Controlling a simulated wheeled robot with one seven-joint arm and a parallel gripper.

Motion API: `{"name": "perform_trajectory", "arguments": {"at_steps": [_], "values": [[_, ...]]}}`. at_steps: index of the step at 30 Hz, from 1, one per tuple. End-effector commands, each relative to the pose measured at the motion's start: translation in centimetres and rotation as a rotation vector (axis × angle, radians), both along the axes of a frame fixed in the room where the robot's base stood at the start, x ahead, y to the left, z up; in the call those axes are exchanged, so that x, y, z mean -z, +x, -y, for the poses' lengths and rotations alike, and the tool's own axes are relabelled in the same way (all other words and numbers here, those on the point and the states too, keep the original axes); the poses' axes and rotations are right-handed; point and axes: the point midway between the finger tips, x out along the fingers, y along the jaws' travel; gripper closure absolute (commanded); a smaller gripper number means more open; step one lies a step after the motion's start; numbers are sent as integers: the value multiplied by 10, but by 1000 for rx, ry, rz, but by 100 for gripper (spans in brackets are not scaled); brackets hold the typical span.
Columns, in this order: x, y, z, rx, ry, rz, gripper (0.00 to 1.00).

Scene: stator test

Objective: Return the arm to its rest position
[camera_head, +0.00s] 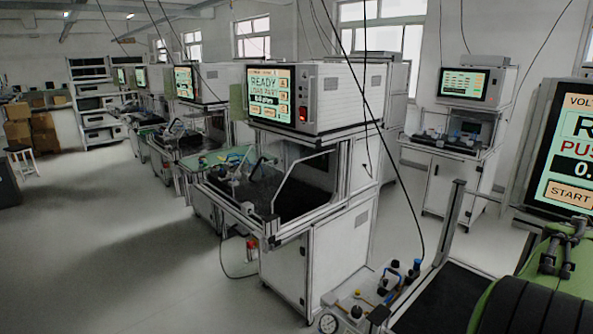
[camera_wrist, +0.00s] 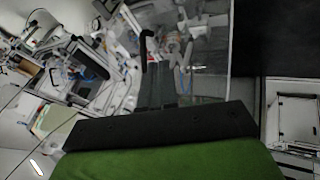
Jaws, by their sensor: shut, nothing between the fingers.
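My gripper (camera_wrist: 166,72) shows in the wrist view, its dark fingers reaching up from a black bar above a green body at the bottom edge. The fingers are shut and hold nothing. They look towards a tilted, cluttered view of benches and equipment, and no contact with anything can be made out. In the head view a green part with black bands at the lower right looks like part of my arm.
A test station (camera_head: 318,97) with a "READY" screen stands in the middle, with a clear guard below. Another station (camera_head: 468,86) stands behind right. A large screen (camera_head: 565,165) is close at the right edge. Cables hang overhead. The grey floor (camera_head: 110,240) at left is open.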

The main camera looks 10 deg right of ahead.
Motion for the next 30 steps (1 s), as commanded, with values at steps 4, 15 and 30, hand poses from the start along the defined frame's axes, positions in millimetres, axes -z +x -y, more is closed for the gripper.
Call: {"name": "perform_trajectory", "arguments": {"at_steps": [4, 15, 30], "values": [[6, 51, -67, -230, 100, 140, 100], [12, 84, -323, -1014, 292, 328, 100], [36, 37, -407, -1322, 296, 303, 100]]}}
